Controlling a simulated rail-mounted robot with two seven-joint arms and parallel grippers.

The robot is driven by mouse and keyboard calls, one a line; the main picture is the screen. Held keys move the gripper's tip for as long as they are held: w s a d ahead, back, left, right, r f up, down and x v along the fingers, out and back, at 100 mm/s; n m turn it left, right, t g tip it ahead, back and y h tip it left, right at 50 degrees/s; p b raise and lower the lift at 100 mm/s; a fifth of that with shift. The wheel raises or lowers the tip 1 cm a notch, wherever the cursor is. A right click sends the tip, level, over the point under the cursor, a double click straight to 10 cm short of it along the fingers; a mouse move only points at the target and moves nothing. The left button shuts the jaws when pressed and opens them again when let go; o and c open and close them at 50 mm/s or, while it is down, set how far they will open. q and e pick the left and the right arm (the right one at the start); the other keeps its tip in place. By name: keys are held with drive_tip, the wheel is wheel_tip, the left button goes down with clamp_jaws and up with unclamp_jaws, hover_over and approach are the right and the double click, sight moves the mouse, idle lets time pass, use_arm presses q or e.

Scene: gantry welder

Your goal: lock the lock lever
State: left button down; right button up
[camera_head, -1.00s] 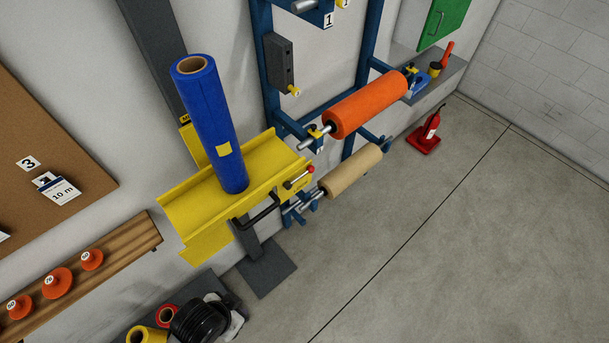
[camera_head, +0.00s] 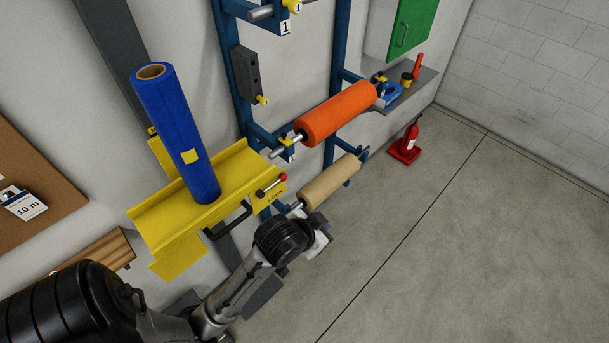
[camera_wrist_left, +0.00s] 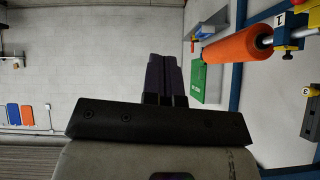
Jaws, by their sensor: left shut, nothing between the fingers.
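The lock lever (camera_head: 269,187) is a short silver rod with a red knob, on a yellow plate at the right end of the yellow cradle (camera_head: 165,215). Its knob points up and to the right in the head view. Faint lettering shows on the plate below it. A blue roll (camera_head: 178,135) stands tilted in the cradle. My left arm reaches in from the lower left, with its wrist below and right of the lever, apart from it. The left gripper's fingers (camera_wrist_left: 166,75) are together and empty in the wrist view, which does not show the lever. My right gripper is not in view.
A black handle (camera_head: 229,222) projects from the cradle's front. An orange roll (camera_head: 335,113) and a tan roll (camera_head: 330,182) sit on the blue rack to the right. A red fire extinguisher (camera_head: 406,142) stands by the wall. The floor at right is clear.

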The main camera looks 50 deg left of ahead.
use_arm(q)
drive_tip(key=w+a+r+n+y+b, duration=0.2)
drive_tip(key=w+a+r+n, duration=0.2)
drive_tip(key=a+r, duration=0.25)
drive_tip(key=w+a+r+n+t+y+b, duration=0.1)
drive_tip(key=w+a+r+n+y, duration=0.1)
drive_tip(key=w+a+r+n, duration=0.35)
drive_tip(key=w+a+r+n+y+b, duration=0.2)
drive_tip(key=w+a+r+n, duration=0.1)
drive_tip(key=a+r, duration=0.55)
drive_tip(key=a+f+n+g+h+b, duration=0.2)
drive_tip(key=a+f+n+g+h, duration=0.3)
drive_tip(key=a+f+n, duration=0.5)
drive_tip(key=s+d+f+n+g+h, duration=0.1)
drive_tip(key=d+f+n+g, duration=0.3)
drive_tip(key=n, duration=1.1)
drive_tip(key=shift+s+f+g+h, duration=0.4)
drive_tip(key=shift+s+f+g, duration=0.45)
drive_tip(key=shift+f+g, duration=1.2)
drive_tip(key=shift+f+t, duration=0.25)
drive_tip(key=shift+f, duration=0.1)
